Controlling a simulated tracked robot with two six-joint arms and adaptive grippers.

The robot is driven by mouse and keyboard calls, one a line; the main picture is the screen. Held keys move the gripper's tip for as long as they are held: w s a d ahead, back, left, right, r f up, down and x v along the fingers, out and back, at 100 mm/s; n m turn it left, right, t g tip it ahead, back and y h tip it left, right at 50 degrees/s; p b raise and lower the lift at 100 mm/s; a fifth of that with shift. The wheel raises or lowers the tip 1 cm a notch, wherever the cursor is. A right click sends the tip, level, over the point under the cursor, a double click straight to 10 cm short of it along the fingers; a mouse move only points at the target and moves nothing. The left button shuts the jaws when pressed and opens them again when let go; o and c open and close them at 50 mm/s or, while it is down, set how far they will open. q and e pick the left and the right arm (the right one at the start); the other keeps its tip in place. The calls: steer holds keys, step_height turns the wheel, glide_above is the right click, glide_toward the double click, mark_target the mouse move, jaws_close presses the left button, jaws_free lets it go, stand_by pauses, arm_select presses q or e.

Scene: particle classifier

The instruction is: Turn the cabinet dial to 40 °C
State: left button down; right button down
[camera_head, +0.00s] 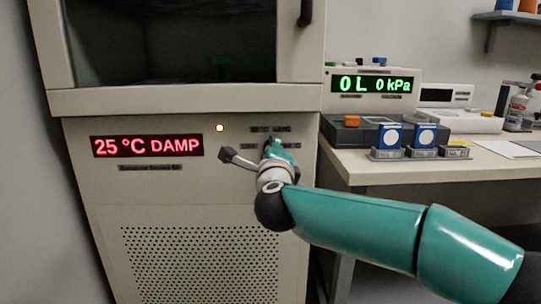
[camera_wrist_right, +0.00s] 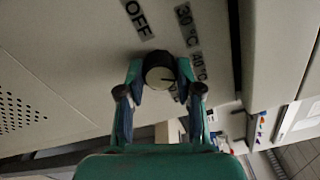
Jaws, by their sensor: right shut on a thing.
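The cabinet dial (camera_wrist_right: 158,70) is a round dark knob with a pale face, in the right wrist view. Around it I read OFF (camera_wrist_right: 138,18), 30 °C (camera_wrist_right: 186,24) and 40 °C (camera_wrist_right: 199,66); another label is partly hidden by a finger. My right gripper (camera_wrist_right: 161,76) is shut on the dial, one finger on each side. A dark mark on the face seems to point toward the lower right; its exact setting is unclear. In the head view my right gripper (camera_head: 272,150) covers the dial. The red display (camera_head: 147,146) reads 25 °C DAMP. My left gripper is out of view.
The cabinet (camera_head: 80,195) has a dark window above and a perforated panel below. To the right, a bench (camera_head: 365,170) holds a device with a green display (camera_head: 372,84) reading 0 L 0 kPa and two blue-topped items (camera_head: 388,140).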

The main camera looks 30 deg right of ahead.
steer(key=shift+f, duration=0.4)
steer(key=c, duration=0.8)
jaws_free()
steer(key=shift+r, duration=0.1)
steer(key=shift+o, duration=0.2)
steer(key=shift+r, duration=0.1)
steer(key=shift+s, duration=0.1)
steer(key=v, duration=1.2)
steer(key=shift+d, duration=0.1)
